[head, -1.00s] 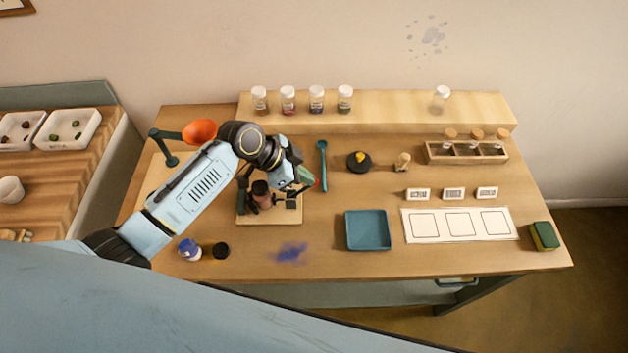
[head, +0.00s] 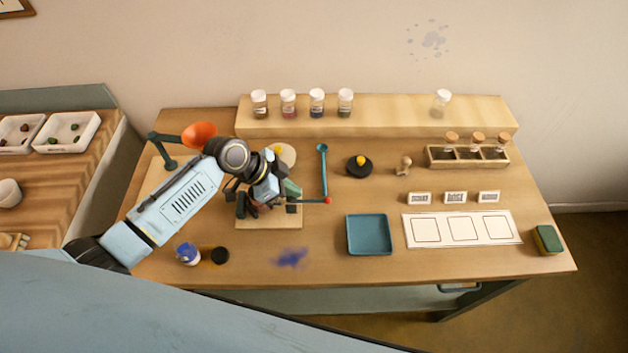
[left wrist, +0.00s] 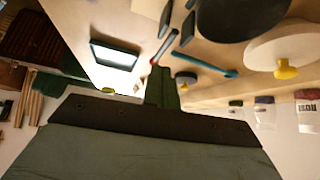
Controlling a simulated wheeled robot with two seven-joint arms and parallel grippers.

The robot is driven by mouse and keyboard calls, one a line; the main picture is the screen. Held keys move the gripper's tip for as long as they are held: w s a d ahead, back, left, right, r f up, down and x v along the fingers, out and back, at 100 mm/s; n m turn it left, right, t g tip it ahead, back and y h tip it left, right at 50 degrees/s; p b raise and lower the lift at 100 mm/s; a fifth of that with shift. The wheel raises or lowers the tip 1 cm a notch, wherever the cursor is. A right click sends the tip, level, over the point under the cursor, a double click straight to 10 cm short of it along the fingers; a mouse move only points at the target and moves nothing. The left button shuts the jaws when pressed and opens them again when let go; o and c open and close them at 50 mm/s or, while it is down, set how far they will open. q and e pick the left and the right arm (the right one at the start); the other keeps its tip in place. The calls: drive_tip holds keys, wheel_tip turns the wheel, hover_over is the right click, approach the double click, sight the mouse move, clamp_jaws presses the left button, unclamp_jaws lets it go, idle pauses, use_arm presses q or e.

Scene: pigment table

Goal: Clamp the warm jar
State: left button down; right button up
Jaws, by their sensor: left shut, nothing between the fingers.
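The clamp's wooden base (head: 262,224) lies on the table left of centre, with its dark parts close under my left gripper. The clamp lever ends in a red tip (head: 327,201) and points right; the tip also shows in the left wrist view (left wrist: 154,61). The jar on the base is mostly hidden behind my gripper, so I cannot tell how the jaws meet it. My left gripper (head: 290,188) is shut and empty above the right part of the clamp, close to the lever's inner end. I cannot tell whether it touches the lever. My right gripper is out of view.
An orange lamp (head: 199,134) stands behind my left arm.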

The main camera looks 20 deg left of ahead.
use_arm(q)
drive_tip(key=shift+d+f, duration=0.1)
drive_tip(key=v, duration=1.3)
drive_tip(key=shift+a+b, duration=0.2)
drive_tip(key=shift+b, duration=0.2)
drive_tip(key=shift+s, duration=0.15)
